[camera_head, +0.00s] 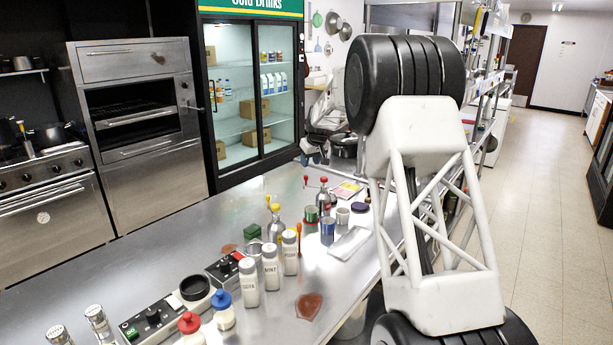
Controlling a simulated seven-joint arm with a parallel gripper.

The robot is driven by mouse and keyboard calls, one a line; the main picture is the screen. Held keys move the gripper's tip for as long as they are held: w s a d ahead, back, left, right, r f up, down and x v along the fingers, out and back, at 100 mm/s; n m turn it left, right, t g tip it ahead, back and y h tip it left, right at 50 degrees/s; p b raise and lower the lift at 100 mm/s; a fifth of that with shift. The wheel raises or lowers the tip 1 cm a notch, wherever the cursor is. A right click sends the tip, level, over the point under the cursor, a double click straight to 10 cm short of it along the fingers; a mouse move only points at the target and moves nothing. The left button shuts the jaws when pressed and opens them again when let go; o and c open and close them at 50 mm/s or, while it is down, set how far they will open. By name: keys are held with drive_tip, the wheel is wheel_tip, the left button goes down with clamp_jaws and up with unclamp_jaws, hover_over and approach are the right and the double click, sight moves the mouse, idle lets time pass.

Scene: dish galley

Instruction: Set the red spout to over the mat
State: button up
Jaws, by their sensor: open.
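A steel bottle with a red top and thin red-tipped spout (323,197), apparently the red spout, stands upright towards the far end of the steel counter. A flat yellow and pink sheet (348,189), which may be the mat, lies just behind and right of it. The red spout is beside the sheet, not on it. My gripper (310,157) appears small beyond the counter's far part, above and left of the red spout. Its dark fingers look apart and empty; fine detail is too small to tell. My large arm link covers the counter's right side.
A yellow-topped bottle (276,224), green and blue cans (327,231), and a white tray (350,242) stand nearby. White shakers (271,267), squeeze bottles (223,310) and black control boxes (150,322) crowd the front. Brownish patches (309,306) lie on the counter. Its left side is clear.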

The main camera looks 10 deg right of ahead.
sight(306, 176)
drive_tip(key=shift+x, duration=3.8)
clamp_jaws()
